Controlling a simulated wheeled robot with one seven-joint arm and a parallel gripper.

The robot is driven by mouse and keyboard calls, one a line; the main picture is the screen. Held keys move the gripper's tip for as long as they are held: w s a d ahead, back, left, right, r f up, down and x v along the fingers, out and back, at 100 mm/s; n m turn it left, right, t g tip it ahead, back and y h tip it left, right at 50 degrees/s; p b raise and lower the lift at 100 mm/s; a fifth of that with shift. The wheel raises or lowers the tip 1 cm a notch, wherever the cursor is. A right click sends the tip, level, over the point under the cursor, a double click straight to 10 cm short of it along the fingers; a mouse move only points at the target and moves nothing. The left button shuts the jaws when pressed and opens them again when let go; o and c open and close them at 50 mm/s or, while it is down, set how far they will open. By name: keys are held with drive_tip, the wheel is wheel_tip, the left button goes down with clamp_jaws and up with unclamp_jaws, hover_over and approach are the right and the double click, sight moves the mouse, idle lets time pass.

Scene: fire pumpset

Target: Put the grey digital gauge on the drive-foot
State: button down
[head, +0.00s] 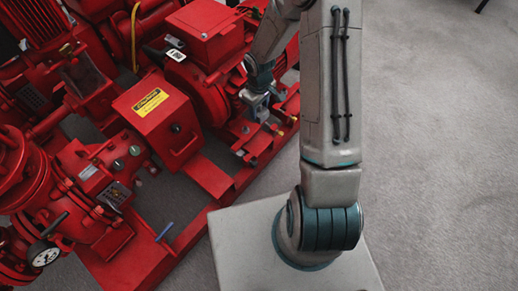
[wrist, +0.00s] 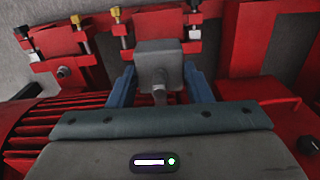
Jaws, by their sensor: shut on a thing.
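The grey digital gauge (wrist: 160,58) is a small grey box with a short round stem, seen from its plain side in the wrist view. My gripper (wrist: 160,78) is shut on it, with one blue finger on each side of the box. In the head view my gripper (head: 257,97) is low over the red skid's right side, beside the red motor. Red foot plates with brass and black screws lie just beyond the gauge; the nearest (wrist: 165,22) is partly behind it. I cannot tell which plate is the drive-foot, or whether the gauge touches it.
The red pumpset fills the left of the head view. A red box with a yellow label (head: 150,102) and a round white dial (head: 45,254) stand on it. A ribbed red motor (wrist: 35,125) is close on the left in the wrist view. Grey floor (head: 440,150) is clear on the right.

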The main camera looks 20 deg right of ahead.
drive_tip(key=shift+w+d+f+b, duration=0.1)
drive_tip(key=shift+f+b, duration=0.25)
drive_tip(key=shift+f, duration=0.15)
wheel_tip(320, 180, down, 18)
drive_tip(key=b, duration=0.7)
drive_tip(key=shift+r, duration=0.15)
drive_tip(key=c, duration=0.7)
unclamp_jaws()
